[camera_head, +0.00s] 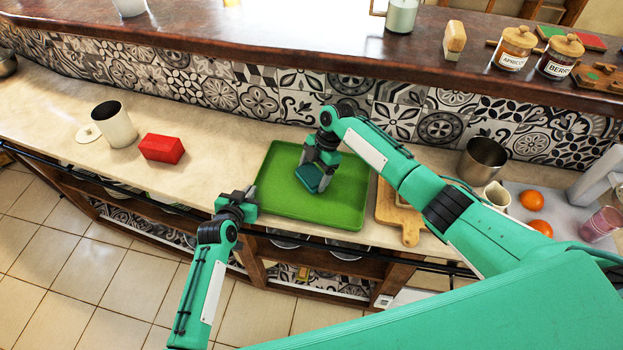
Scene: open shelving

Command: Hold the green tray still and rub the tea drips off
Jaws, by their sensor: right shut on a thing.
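The green tray (345,205) lies flat on the pale counter, near its front edge. My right gripper (320,163) reaches down over the tray and is shut on a teal block-like sponge (309,179), which appears to rest on the tray's surface. My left gripper (251,203) is at the tray's left front corner, beside or touching its rim; whether its fingers close on the rim is too small to tell. I cannot make out any tea drips on the tray; part of it is hidden by my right gripper.
A wooden board (411,228) lies right of the tray. A red block (162,148) and a white canister (115,124) stand to the left. A metal cup (483,161), a small cream jug (497,195) and oranges (531,201) are at right.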

